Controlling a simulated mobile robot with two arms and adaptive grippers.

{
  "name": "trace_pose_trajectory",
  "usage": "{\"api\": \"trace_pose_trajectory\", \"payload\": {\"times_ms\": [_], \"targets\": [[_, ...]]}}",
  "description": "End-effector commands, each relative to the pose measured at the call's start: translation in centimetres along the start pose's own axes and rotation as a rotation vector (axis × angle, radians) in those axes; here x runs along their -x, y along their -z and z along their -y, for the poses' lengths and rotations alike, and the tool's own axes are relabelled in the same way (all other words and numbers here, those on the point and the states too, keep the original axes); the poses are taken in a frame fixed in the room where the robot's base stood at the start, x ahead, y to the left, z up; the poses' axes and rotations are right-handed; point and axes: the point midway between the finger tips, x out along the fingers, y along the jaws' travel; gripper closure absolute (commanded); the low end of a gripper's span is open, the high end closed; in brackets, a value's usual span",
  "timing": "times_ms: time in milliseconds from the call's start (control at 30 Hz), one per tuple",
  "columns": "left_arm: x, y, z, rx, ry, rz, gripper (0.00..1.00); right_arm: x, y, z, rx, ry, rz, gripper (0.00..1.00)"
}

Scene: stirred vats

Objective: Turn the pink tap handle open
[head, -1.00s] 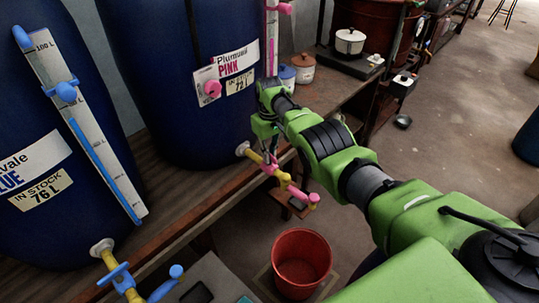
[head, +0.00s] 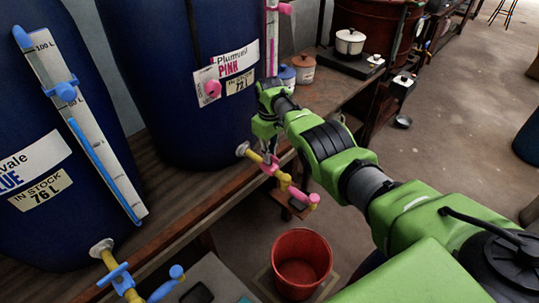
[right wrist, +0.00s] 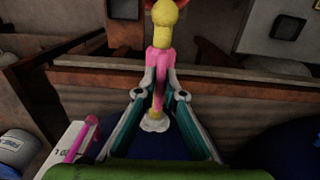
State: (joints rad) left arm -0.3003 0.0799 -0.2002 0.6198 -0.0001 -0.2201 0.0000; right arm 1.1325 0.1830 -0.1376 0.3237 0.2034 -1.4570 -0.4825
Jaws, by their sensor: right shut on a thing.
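The pink tap handle (head: 269,168) sits on the yellow tap pipe (head: 252,155) of the blue vat labelled PINK (head: 190,120). My right gripper (head: 267,152) is at the handle from above, its fingers partly hidden by its own body in the head view. In the right wrist view, the two fingertips of my right gripper (right wrist: 160,94) stand on either side of the pink handle (right wrist: 159,80), shut on it. The tap's spout ends in a pink tip (head: 313,198). My left gripper is not in view.
A red bucket (head: 302,262) stands on the floor below the spout. The wooden bench edge (head: 190,222) runs beside the tap. At lower left is a second tap with a blue handle (head: 115,275). Open floor (head: 450,120) lies to the right.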

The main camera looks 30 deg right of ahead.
Motion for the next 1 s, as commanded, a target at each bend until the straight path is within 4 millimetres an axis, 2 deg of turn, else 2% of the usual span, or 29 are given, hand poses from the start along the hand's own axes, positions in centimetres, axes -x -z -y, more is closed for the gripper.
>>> {"api": "trace_pose_trajectory", "payload": {"times_ms": [33, 67, 100, 567, 767, 1000], "targets": [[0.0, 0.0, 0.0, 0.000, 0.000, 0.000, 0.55, 0.0, 0.1, 0.0, 0.000, -0.001, -0.001, 0.83], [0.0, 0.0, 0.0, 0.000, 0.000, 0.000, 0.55, 0.0, 0.1, 0.0, 0.000, -0.001, -0.001, 0.75], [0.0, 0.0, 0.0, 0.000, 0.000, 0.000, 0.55, 0.0, 0.0, 0.0, 0.000, -0.001, -0.001, 0.74], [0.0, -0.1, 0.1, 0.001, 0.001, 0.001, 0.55, 0.6, 0.1, 0.0, -0.001, 0.000, -0.002, 0.74], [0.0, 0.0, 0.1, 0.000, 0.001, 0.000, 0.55, 2.9, 0.1, -0.1, -0.001, -0.002, -0.004, 0.74], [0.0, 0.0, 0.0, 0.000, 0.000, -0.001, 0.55, 8.4, 0.1, -0.1, -0.001, -0.002, -0.005, 0.74]]}}
